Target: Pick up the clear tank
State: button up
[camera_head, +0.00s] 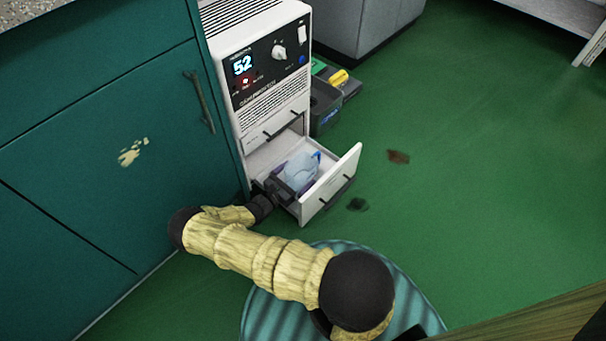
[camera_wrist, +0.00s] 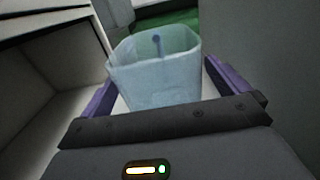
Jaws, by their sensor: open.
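The clear tank (camera_head: 300,172) is a pale bluish, see-through container in the pulled-out lower drawer (camera_head: 334,192) of a white machine. In the wrist view the clear tank (camera_wrist: 158,72) stands upright, with a small blue part inside near its far wall. My gripper (camera_head: 292,180) reaches into the drawer from the left. In the wrist view my gripper (camera_wrist: 160,88) is open, with one purple finger on each side of the tank. I cannot tell whether the fingers touch it. The tank's lower near side is hidden by the gripper body.
The white machine (camera_head: 270,75) shows 52 on its display. A teal cabinet (camera_head: 100,130) stands close on the left. Dark bins (camera_head: 325,108) with a yellow item (camera_head: 339,77) stand behind the machine. The green floor (camera_head: 460,170) to the right is mostly clear, with dark stains.

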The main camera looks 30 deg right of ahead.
jog(key=shift+w+d, duration=0.25)
jog(key=shift+d, duration=0.3)
jog(key=shift+c, duration=0.4)
jog(key=c, duration=1)
